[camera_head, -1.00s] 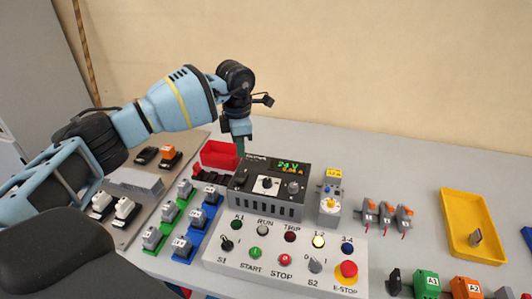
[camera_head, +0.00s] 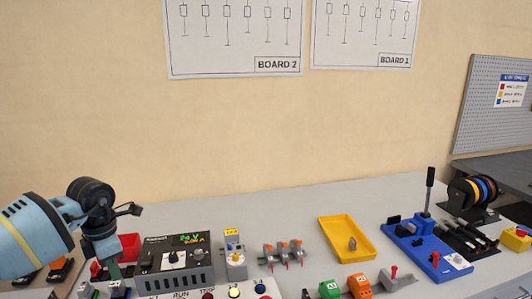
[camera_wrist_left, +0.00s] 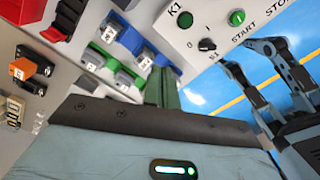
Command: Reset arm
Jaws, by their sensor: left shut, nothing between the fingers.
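My left arm comes in from the left in the head view. Its gripper (camera_head: 114,270) points down with green fingers held together, left of the grey power supply box (camera_head: 175,258). In the left wrist view the closed green fingers (camera_wrist_left: 165,88) have nothing between them. Beyond them are blue and green labelled blocks (camera_wrist_left: 120,40) and the white control panel (camera_wrist_left: 205,28) with K1 and START markings. The fingers look clear of these, though the exact gap cannot be told. My right gripper does not show in the head view.
A red bin (camera_head: 129,246) stands behind the gripper. Right of the power supply are a small yellow-topped unit (camera_head: 235,258), grey connectors, a yellow tray (camera_head: 325,228) and a blue bender (camera_head: 420,238) with an upright lever. Bare table lies behind the row, before the wall.

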